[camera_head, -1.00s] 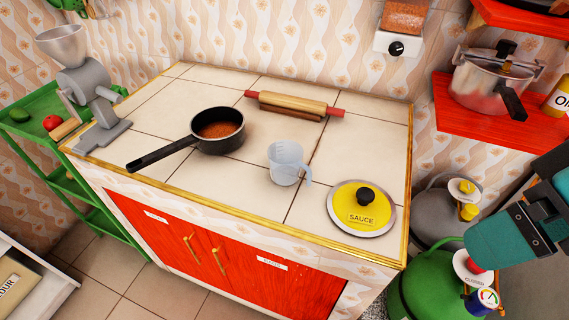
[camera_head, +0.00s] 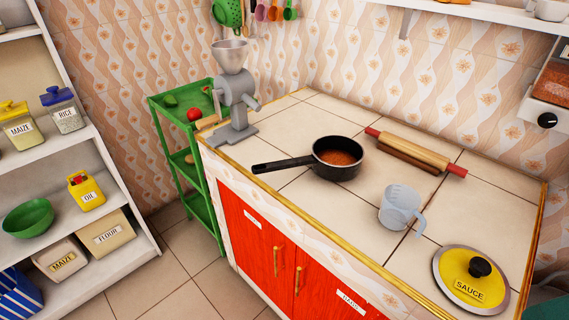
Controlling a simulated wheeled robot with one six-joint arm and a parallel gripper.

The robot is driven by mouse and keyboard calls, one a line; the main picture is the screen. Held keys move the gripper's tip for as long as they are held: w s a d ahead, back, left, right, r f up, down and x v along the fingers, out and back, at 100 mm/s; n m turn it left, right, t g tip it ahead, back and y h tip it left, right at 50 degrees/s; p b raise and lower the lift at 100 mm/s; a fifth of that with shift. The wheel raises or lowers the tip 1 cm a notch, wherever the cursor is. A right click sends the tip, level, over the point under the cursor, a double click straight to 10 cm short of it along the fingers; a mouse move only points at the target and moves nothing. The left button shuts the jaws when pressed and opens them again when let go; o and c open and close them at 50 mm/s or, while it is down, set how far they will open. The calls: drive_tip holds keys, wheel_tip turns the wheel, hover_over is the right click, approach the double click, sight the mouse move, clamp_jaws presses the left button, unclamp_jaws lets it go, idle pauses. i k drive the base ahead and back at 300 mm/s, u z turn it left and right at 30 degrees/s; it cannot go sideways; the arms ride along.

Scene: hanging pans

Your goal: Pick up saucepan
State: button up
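The black saucepan (camera_head: 345,172) stands upright on the tiled counter (camera_head: 300,205), with brown sauce inside. Its long black handle (camera_head: 283,163) points left, toward the counter's left front edge. My gripper is not in the picture; only a small teal bit of my arm shows at the bottom right corner.
A clear measuring cup (camera_head: 400,206) stands right of the pan, and a yellow lid marked SAUCE (camera_head: 470,278) lies further right. A rolling pin (camera_head: 415,152) lies behind. A grey grinder (camera_head: 233,110) stands at the left corner. Shelves (camera_head: 85,150) fill the left; open floor (camera_head: 195,265) lies between.

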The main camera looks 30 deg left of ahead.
sight(334, 158)
drive_tip(key=u, duration=1.85)
drive_tip(key=k, duration=1.2)
drive_tip(key=u, duration=1.1)
drive_tip(key=i, duration=0.55)
drive_tip(key=z, duration=0.6)
drive_tip(key=i, duration=0.95)
drive_tip(key=z, duration=1.5)
drive_tip(key=i, duration=0.6)
drive_tip(key=z, duration=0.7)
